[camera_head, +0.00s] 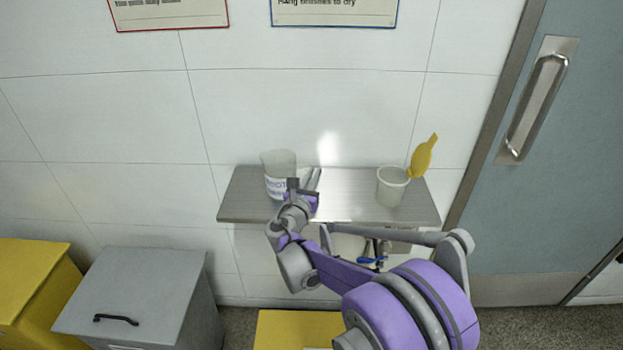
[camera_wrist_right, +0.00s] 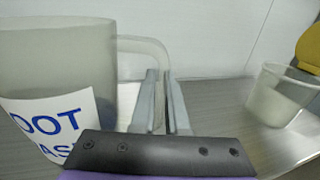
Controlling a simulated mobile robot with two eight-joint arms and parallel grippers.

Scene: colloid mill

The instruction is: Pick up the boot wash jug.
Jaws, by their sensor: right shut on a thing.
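The boot wash jug (camera_head: 279,162) is a translucent grey jug with blue lettering on a white label. It stands upright at the left part of the shelf. In the right wrist view the jug (camera_wrist_right: 50,65) fills the left side, its label partly cut off, and its handle (camera_wrist_right: 140,45) loops to the right. My right gripper (camera_head: 314,178) is at the jug's right side. In the right wrist view the gripper's fingers (camera_wrist_right: 163,90) are closed on the outer upright of the handle. My left gripper is not in view.
The wall is close behind. A grey lidded bin (camera_head: 130,290) and a yellow bin (camera_head: 35,285) stand lower left. A door (camera_head: 560,190) is at right.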

